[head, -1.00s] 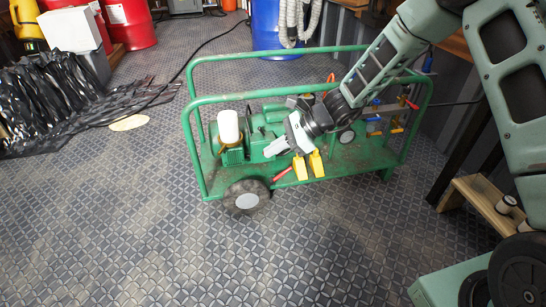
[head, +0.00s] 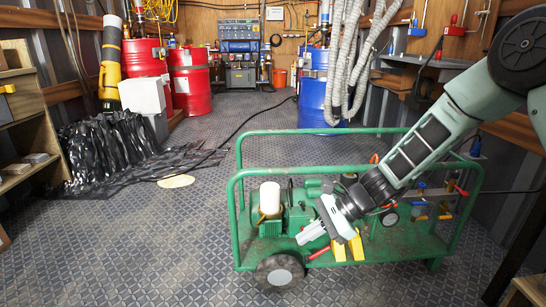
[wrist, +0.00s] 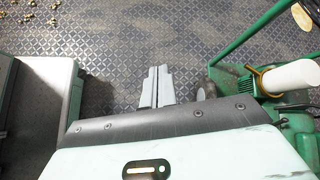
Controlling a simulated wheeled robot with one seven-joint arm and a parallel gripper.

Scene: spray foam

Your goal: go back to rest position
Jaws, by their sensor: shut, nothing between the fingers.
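My gripper (head: 312,233) is in front of the green cart's left half in the head view, at the end of my arm reaching down from the upper right. In the wrist view its two grey fingers (wrist: 157,87) lie together with nothing between them. The green cart (head: 410,250) has a tubular frame, wheels and a green pump carrying a white cylinder (head: 270,198). The cylinder also shows at the right of the wrist view (wrist: 290,77). Yellow parts (head: 347,248) show just beside my gripper in the head view; I cannot tell whether they touch it.
Red drums (head: 190,82) and a blue drum (head: 314,90) stand behind. Crumpled black sheeting (head: 110,150) lies at the left by a wooden shelf (head: 35,125). A dark cable (head: 245,125) crosses the floor. The patterned floor (head: 130,250) at front left is clear.

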